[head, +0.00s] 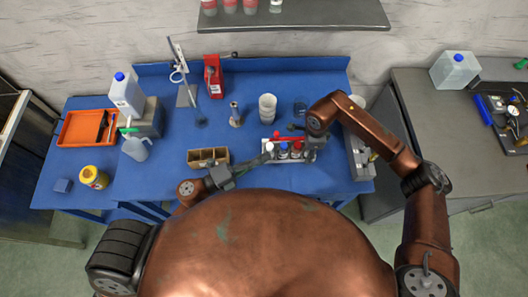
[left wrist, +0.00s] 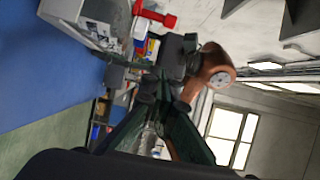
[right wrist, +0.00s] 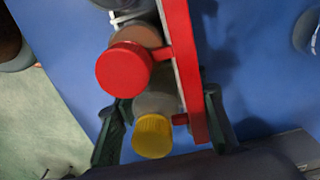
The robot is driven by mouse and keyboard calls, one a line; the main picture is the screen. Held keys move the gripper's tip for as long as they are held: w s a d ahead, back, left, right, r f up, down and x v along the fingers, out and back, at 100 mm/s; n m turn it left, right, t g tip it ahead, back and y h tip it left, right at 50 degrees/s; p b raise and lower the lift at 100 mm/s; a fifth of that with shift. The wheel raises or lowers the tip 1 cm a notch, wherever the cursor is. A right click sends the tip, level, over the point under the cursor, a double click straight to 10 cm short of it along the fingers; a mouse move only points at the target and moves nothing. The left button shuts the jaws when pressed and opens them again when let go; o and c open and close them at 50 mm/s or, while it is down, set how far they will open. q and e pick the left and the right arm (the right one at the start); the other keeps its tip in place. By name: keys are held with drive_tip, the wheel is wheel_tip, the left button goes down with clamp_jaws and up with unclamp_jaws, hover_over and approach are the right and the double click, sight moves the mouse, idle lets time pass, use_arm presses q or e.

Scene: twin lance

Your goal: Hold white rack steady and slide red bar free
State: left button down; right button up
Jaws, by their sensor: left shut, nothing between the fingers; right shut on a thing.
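The white rack (head: 290,160) stands near the table's front edge, holding bottles with differently coloured caps. The red bar (head: 290,139) runs along its far side; in the right wrist view the bar (right wrist: 196,85) lies along the rack, with a red round knob (right wrist: 125,70) beside it. My right gripper (head: 312,146) is shut across the rack's right end; its fingers straddle a yellow-capped bottle (right wrist: 152,137) and the bar's end. Exactly where they touch is partly hidden. My left gripper (head: 256,161) is shut and empty, close to the rack's left end.
A brown compartment box (head: 208,157) stands left of the rack, near my left arm. White stacked cups (head: 267,107) and a small metal-coloured item (head: 235,114) are behind. Blue table shows between the box and orange tray (head: 86,128).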

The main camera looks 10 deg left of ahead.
sight(275, 141)
drive_tip(key=shift+f, duration=0.1)
use_arm(q)
drive_tip(key=w+d, duration=0.1)
drive_tip(key=w, duration=0.1)
drive_tip(key=w+d, duration=0.1)
drive_tip(key=w, duration=0.1)
drive_tip(key=w+d, duration=0.1)
drive_tip(key=w, duration=0.2)
drive_tip(key=shift+w, duration=0.1)
drive_tip(key=shift+a, duration=0.1)
